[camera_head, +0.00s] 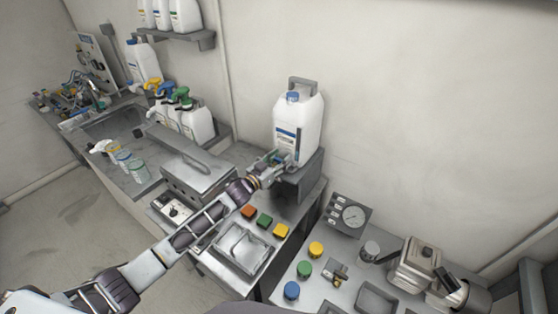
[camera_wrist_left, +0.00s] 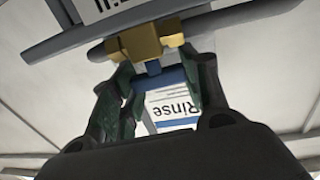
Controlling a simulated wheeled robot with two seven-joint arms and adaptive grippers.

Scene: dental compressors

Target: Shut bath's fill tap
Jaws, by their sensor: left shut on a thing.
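A white canister (camera_head: 298,122) with a blue cap stands upright on a dark grey stand against the wall. In the left wrist view a tap with a brass body (camera_wrist_left: 147,42) and a blue handle (camera_wrist_left: 175,78) sits in front of my palm. My left gripper (camera_head: 277,160) reaches to the low front of the canister. Its fingers (camera_wrist_left: 158,92) are shut on the blue handle, one on each side. The tap is mostly hidden behind the gripper in the head view. A white label reading "Rinse" (camera_wrist_left: 174,106) shows between the fingers. My right gripper is not in view.
A metal tray (camera_head: 241,248) lies below my left forearm, beside red, green and yellow blocks (camera_head: 264,221). A grey box unit (camera_head: 185,178) stands left of the gripper. Several bottles (camera_head: 185,118) stand further left.

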